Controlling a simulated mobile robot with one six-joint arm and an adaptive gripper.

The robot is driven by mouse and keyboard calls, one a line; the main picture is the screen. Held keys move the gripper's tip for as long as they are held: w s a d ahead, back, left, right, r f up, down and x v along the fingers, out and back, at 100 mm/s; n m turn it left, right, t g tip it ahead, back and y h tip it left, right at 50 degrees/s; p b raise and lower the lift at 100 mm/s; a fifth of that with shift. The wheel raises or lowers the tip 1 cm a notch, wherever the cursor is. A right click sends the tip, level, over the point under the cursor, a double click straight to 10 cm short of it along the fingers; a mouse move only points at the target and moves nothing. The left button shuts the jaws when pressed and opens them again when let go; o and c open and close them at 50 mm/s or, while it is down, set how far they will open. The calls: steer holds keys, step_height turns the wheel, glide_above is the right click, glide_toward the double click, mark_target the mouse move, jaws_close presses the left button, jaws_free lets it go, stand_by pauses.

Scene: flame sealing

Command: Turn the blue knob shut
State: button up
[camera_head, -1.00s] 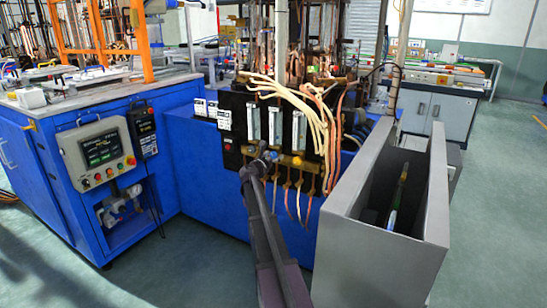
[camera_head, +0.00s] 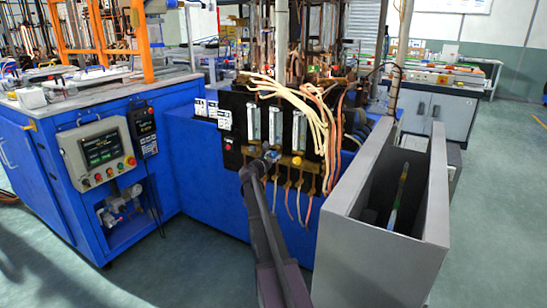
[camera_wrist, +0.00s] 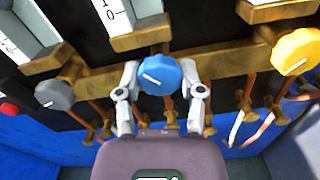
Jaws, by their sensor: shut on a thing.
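The blue knob (camera_wrist: 160,76) is at the middle of the wrist view, on a brass manifold below a flowmeter. A white line on its face runs from upper left to lower right. My gripper (camera_wrist: 161,92) has one finger on each side of the knob and is shut on it. In the head view my gripper (camera_head: 258,160) reaches the manifold below the black flowmeter panel. The knob is small there, a bit of blue (camera_head: 271,156) at the gripper's tip.
A grey knob (camera_wrist: 54,95) is left of the blue knob and a yellow knob (camera_wrist: 297,52) is right of it. Copper and pale hoses (camera_wrist: 240,125) hang below the manifold. A grey metal box (camera_head: 345,245) stands right of my arm.

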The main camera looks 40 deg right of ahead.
steer(key=shift+w+m, duration=0.1)
steer(key=shift+m, duration=1)
steer(key=o, duration=1.2)
steer(key=shift+c, duration=0.2)
steer(key=v, duration=1.2)
steer(key=shift+c, duration=0.2)
